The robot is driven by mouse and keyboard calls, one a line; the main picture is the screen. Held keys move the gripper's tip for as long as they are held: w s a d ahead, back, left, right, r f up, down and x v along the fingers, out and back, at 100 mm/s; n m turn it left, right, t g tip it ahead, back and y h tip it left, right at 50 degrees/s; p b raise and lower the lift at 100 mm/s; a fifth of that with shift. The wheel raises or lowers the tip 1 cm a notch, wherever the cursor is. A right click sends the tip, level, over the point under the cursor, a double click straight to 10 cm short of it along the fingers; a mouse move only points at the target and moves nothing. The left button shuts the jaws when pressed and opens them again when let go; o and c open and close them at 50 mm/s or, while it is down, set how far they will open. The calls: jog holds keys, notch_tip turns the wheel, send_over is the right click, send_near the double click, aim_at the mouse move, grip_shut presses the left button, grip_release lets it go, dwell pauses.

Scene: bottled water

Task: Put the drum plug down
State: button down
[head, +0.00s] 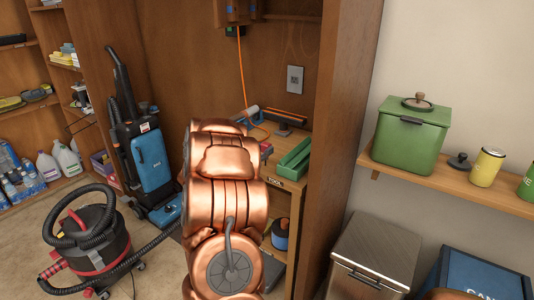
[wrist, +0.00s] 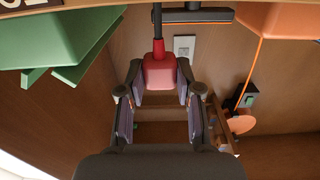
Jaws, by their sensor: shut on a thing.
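My gripper (wrist: 159,92) is shut on a red, block-shaped piece, the drum plug (wrist: 160,72), which sits between the fingertips in the wrist view. A red collar and thin black rod appear in line with it, toward the picture's top; whether they join it is unclear. In the head view my copper-coloured arm hides the gripper, and a small red patch shows just right of the arm above the wooden bench (head: 287,184). The wrist view is turned over, with the bench edge along its top. Contact between plug and bench cannot be told.
A green tray (head: 294,158) lies on the bench right of my arm. A dark tool with an orange stripe (wrist: 193,16) is behind it. An orange cord (head: 242,75) hangs at the back wall. A wooden upright (head: 335,130) stands right. A vacuum (head: 150,160) stands left.

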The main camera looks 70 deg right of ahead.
aim_at(267, 144)
jog(key=d, duration=0.5)
jog(key=shift+w+d+f, duration=0.3)
jog(key=shift+w, duration=0.05)
jog(key=shift+f, duration=1.75)
